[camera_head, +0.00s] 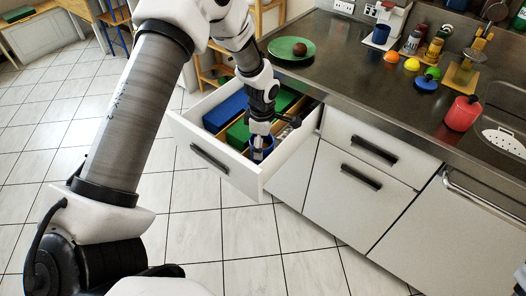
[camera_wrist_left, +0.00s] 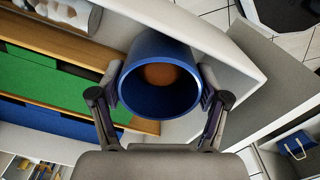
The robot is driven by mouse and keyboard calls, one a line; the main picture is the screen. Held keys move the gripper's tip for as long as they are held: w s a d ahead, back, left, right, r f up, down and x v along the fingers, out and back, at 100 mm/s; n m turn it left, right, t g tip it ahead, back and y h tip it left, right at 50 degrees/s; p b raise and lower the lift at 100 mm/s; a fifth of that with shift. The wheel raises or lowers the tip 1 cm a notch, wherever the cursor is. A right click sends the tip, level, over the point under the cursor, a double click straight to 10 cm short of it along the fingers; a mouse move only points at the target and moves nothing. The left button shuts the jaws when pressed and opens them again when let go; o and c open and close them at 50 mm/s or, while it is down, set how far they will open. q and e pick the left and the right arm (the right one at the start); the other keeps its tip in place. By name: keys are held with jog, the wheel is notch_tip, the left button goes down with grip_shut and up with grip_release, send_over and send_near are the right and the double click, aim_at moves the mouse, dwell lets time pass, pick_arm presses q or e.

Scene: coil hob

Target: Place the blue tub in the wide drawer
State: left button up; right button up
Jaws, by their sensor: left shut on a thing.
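The blue tub (camera_wrist_left: 133,90) is round and open-topped, with an orange-brown round patch inside. My left gripper (camera_wrist_left: 158,97) is shut on it, one finger on each side. In the head view the tub (camera_head: 267,152) shows partly behind the fingers of my left gripper (camera_head: 261,140), at the front right corner of the open wide drawer (camera_head: 238,178). The tub is within the drawer's outline, near its front wall; I cannot tell if it touches the bottom. My right gripper is not in view.
The drawer holds a blue block (camera_head: 225,112) and a green block (camera_head: 238,133) between wooden dividers. A pale, grey-marked thing (camera_wrist_left: 70,12) lies beside the tub's compartment. The counter (camera_head: 345,75) above carries a green plate (camera_head: 291,48), a pink cup (camera_head: 462,113) and several small items.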

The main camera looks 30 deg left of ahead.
pick_arm(q)
jog(key=shift+f, duration=2.2)
jog(key=o, duration=1.5)
jog(key=shift+f, duration=0.15)
notch_tip(320, 180, up, 12)
jog(key=shift+r+b, duration=0.2)
jog(key=shift+b, duration=0.25)
